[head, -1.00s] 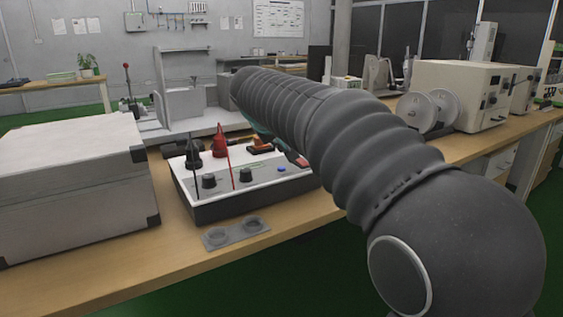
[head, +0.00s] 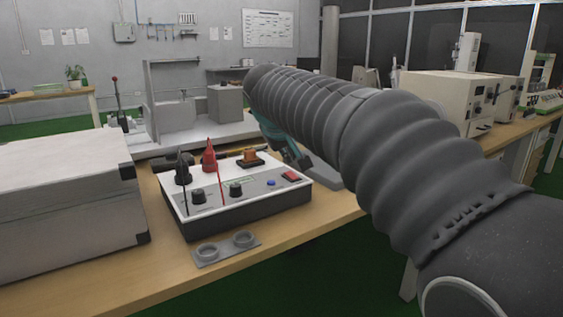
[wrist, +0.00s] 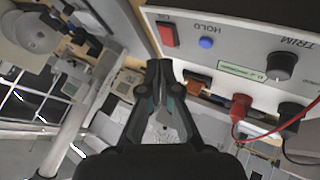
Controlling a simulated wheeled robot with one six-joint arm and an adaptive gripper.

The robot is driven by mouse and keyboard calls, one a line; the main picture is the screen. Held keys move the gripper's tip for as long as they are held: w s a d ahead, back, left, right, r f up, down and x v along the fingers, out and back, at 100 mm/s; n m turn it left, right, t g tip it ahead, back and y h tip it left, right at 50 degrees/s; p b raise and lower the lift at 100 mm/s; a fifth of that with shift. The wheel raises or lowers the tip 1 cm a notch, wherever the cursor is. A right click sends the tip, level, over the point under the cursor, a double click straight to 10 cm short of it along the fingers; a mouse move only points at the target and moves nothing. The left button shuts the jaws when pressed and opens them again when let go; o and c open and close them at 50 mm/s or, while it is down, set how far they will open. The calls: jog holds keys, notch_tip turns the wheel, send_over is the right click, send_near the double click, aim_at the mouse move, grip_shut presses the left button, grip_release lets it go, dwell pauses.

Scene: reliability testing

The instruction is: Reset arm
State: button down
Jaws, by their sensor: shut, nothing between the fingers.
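My gripper (head: 304,163) is partly hidden behind my dark ribbed arm in the head view, near the back right of a white-topped test box. In the wrist view my gripper (wrist: 161,66) has its fingers together and nothing between them. The test box (head: 250,203) stands on the wooden bench, with a red plug (head: 209,158), a black plug (head: 182,172), dark knobs, a blue button and a red switch (head: 291,176). In the wrist view the red switch (wrist: 167,34) and blue button (wrist: 206,43) lie beyond the fingertips, apart from them.
A large grey case (head: 62,205) stands left of the box. A grey plate with two rings (head: 226,248) lies in front of it. A grey fixture (head: 190,118) stands behind. A beige instrument (head: 470,98) is at right. The bench's front edge (head: 150,290) is bare.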

jog(key=s+d+f+m+g, duration=0.1)
jog(key=s+d+f, duration=0.4)
jog(key=s, duration=0.6)
jog(key=s+d+f+m+y, duration=0.1)
jog(key=s+d+f, duration=0.4)
jog(key=s, duration=0.5)
jog(key=s+d+f+m+g+y, duration=0.1)
jog(key=s+d+f+m, duration=0.2)
jog(key=s+f, duration=0.6)
jog(key=s+d, duration=0.2)
jog(key=shift+s+g, duration=0.3)
